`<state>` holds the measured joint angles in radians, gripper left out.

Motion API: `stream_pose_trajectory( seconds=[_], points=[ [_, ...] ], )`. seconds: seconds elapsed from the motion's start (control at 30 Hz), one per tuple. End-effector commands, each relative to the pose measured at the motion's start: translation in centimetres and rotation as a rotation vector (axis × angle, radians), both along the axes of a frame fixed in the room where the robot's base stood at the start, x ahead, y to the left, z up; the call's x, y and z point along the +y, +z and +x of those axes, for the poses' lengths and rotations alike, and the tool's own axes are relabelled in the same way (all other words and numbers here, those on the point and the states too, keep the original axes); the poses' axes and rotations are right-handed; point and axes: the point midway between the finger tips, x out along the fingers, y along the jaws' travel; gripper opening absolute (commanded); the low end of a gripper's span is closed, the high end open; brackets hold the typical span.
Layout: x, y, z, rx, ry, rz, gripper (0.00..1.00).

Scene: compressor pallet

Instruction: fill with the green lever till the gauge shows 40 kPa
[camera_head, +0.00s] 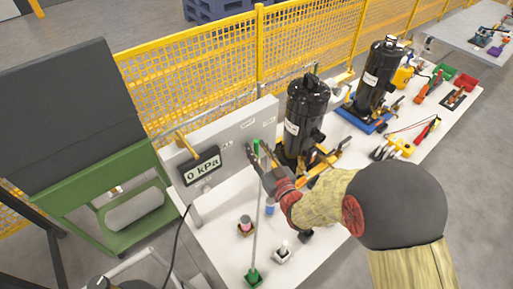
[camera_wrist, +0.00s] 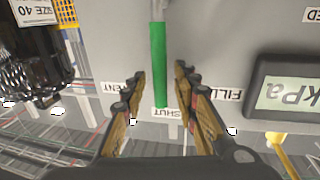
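The gauge (camera_head: 201,167) on the grey panel (camera_head: 232,132) reads 0 kPa in the head view. Part of its display, with "kPa" upside down, shows in the wrist view (camera_wrist: 290,95). The green lever (camera_wrist: 158,65) lines up with the SHUT label (camera_wrist: 166,113), between the VENT label (camera_wrist: 118,88) and the FILL label (camera_wrist: 222,94). Its green top also shows in the head view (camera_head: 256,147). My gripper (camera_wrist: 159,75) is open, its fingers on either side of the lever with gaps visible. It is at the panel in the head view (camera_head: 257,160).
Two black compressors (camera_head: 305,115) (camera_head: 377,75) stand right of the panel. A thin grey rod with a green foot (camera_head: 253,277) and small parts (camera_head: 246,226) are on the white table (camera_head: 222,247). A yellow mesh fence (camera_head: 205,70) runs behind.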

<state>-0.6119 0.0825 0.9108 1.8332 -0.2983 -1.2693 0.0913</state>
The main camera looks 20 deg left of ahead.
Motion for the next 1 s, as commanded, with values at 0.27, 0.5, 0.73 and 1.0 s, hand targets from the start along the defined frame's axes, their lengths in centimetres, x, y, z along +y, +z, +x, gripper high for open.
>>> stream_pose_trajectory(
  seconds=[0.27,0.5,0.73,1.0],
  points=[
    [0.71,-0.03,0.58,0.001,0.000,-0.001,0.30],
    [0.70,-0.02,0.57,0.001,0.000,-0.001,0.23],
    [0.69,-0.02,0.56,0.001,0.000,-0.001,0.10],
    [0.69,-0.01,0.56,0.001,0.000,-0.001,0.00]
  ],
)
